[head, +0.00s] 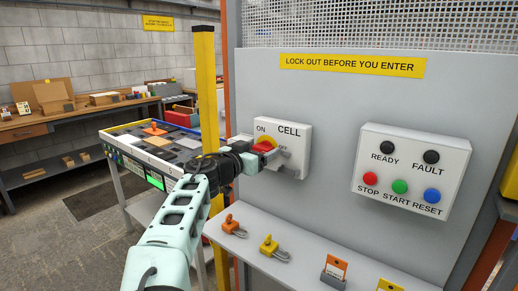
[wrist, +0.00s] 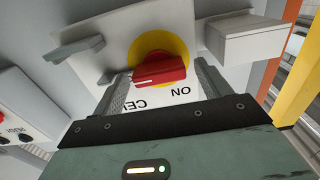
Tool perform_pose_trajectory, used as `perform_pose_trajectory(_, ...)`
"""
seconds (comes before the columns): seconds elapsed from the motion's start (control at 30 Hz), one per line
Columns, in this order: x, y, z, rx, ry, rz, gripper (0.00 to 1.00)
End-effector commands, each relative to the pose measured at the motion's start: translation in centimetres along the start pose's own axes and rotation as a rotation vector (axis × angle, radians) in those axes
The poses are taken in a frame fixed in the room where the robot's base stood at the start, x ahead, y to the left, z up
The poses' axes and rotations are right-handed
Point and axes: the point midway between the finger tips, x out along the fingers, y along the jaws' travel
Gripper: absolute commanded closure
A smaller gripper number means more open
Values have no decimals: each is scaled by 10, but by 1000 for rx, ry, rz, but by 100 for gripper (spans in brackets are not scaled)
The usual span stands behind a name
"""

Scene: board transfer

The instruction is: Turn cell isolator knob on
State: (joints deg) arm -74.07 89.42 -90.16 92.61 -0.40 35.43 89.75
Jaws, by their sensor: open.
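The cell isolator (head: 292,133) is a white box on the grey panel, lettered CELL, ON and OFF. Its red knob (wrist: 160,68) sits on a yellow disc (wrist: 178,46); the wrist view shows it upside down, with a pale line along the knob's front. In the head view the red knob (head: 263,147) is partly hidden by my gripper (head: 272,158). My gripper is open, its fingers on either side of the knob in the wrist view (wrist: 162,85). I cannot tell whether either finger touches it.
A button box (head: 411,177) is on the panel to the right. An orange padlock (head: 232,225) and a yellow padlock (head: 270,246) lie on the shelf (head: 320,250) below, with tag holders. A yellow post (head: 205,90) stands left of the panel.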

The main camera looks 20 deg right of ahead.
Motion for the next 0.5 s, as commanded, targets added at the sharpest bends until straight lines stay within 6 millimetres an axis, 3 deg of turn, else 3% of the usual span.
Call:
perform_pose_trajectory(0.13,0,0,0,0,0,0,24)
perform_pose_trajectory(0.17,0,0,0,0,0,0,29)
perform_pose_trajectory(0.3,0,0,0,0,0,0,68)
perform_pose_trajectory(0.5,0,0,0,-4,0,0,68)
